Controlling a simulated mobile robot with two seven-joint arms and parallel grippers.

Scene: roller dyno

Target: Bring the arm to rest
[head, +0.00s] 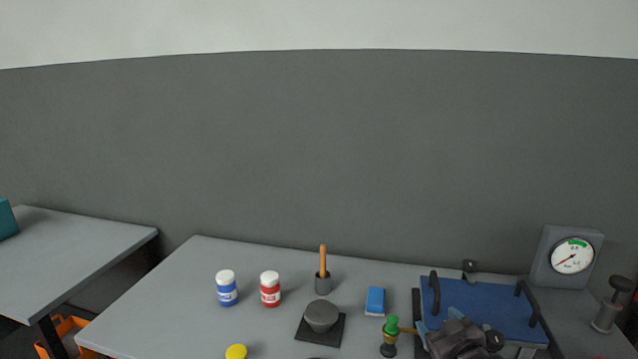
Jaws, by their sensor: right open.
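My right gripper (462,338) shows at the bottom edge, right of the middle, as a dark shape in front of the blue panel (483,300) with black handles. It is open, and I see nothing held in it. The picture's lower edge cuts off part of it and my arm. Whether it touches the panel I cannot tell. My left gripper is not in view.
A green-topped brass piece (391,331) stands close left of the gripper, near a blue block (375,301). A gauge (572,256) stands at the back right. Farther left are a grey round piece (321,315), a red jar (270,290) and a blue jar (227,289).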

